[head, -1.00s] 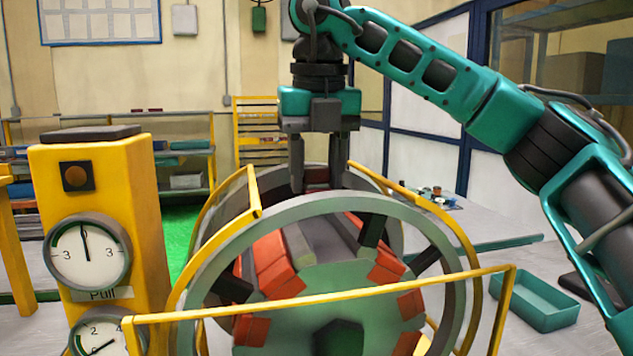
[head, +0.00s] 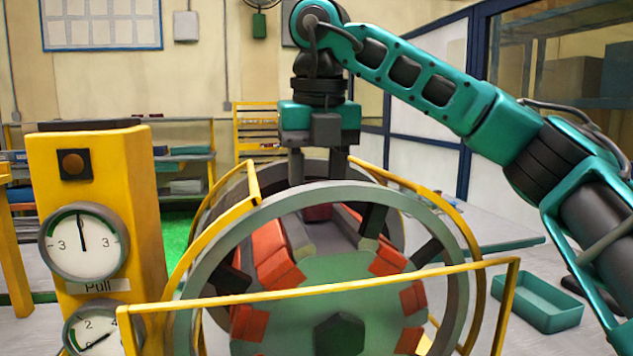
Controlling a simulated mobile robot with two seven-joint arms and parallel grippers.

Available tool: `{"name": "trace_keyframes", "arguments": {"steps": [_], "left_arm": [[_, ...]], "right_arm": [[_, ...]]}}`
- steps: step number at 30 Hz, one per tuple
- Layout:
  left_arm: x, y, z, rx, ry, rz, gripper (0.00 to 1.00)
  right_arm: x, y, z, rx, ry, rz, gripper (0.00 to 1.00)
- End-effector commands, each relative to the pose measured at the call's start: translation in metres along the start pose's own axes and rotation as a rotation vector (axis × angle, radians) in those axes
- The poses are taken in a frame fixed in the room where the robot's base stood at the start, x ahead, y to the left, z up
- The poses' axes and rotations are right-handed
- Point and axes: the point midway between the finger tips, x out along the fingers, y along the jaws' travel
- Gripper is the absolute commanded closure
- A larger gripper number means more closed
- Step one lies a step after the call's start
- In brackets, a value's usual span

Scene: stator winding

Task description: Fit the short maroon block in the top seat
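My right gripper (head: 317,165) points down from above over the top of the stator, behind the front ring. Its two fingers stand apart, with the short maroon block (head: 318,212) between them. Only the block's small dark red end shows below the ring's top rim; the fingertips are hidden by the ring. The block is at the far part of the top seat (head: 328,240), a grey channel along the top of the stator. Whether it touches the seat floor I cannot tell. My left gripper is out of view.
The grey-green front ring (head: 222,228) and yellow guard bars (head: 420,275) surround the stator. Orange-red blocks (head: 275,265) sit around its green end face (head: 345,275). A yellow gauge post (head: 95,185) stands left. An empty teal tray (head: 540,303) lies right.

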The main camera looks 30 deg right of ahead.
Motion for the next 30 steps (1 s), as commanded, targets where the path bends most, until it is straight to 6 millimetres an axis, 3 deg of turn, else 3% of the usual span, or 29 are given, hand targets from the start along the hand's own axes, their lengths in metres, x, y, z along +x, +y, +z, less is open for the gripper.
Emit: {"name": "trace_keyframes", "arguments": {"steps": [18, 19, 28, 30], "left_arm": [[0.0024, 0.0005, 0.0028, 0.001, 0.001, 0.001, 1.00], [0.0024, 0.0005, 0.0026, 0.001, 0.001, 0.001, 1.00], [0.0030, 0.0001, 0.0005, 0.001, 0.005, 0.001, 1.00], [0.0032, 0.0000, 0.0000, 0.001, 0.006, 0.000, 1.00]], "right_arm": [[0.0060, 0.0000, -0.0010, 0.000, 0.000, 0.000, 1.00], [0.0060, 0.0000, -0.0010, 0.000, 0.000, 0.000, 0.55], [0.0056, 0.0000, -0.0009, 0.000, 0.001, 0.000, 0.26], [0.0056, 0.0000, -0.0009, 0.000, 0.001, 0.000, 0.26]]}}
